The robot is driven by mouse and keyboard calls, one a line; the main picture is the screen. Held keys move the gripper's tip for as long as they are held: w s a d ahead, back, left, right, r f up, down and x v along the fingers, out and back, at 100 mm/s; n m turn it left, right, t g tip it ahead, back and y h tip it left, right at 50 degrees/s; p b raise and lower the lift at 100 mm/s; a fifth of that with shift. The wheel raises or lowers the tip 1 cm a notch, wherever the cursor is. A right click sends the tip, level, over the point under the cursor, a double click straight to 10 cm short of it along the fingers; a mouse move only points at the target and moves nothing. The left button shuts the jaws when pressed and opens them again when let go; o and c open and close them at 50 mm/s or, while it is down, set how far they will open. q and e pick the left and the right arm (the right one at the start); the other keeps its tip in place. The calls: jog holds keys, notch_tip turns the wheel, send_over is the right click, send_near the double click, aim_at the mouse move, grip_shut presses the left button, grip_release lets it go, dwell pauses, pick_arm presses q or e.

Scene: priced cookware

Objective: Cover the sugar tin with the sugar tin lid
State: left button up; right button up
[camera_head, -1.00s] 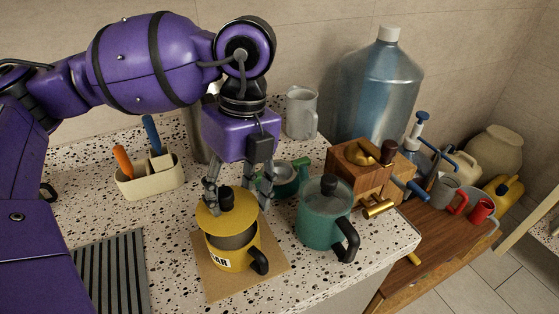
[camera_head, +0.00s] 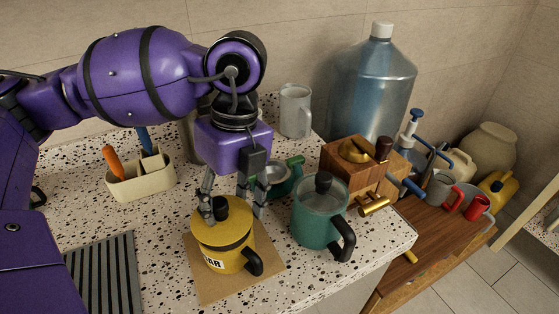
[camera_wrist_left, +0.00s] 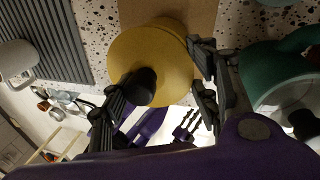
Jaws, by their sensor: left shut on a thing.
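The yellow sugar tin (camera_head: 228,260) with its black handle stands upright on a brown square mat (camera_head: 205,287). The yellow sugar tin lid (camera_head: 236,220) with a black knob is over the tin's mouth, close to level. I cannot tell whether it is fully seated all around. My left gripper (camera_head: 233,209) points down over the tin, its fingers on either side of the knob, shut on the lid. My right gripper is not in view.
A teal lidded pot (camera_head: 318,222) stands close right of the tin. A cream utensil caddy (camera_head: 143,183) and a ridged mat (camera_head: 103,275) are at left.

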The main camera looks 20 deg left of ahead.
pick_arm(q)
jog(key=shift+f, duration=0.1)
dwell(0.4)
jog(key=shift+f+b, duration=0.45)
jog(key=shift+f, duration=0.5)
jog(key=shift+f, duration=0.15)
dwell(1.1)
jog(key=shift+f, duration=0.2)
jog(key=o, duration=1.8)
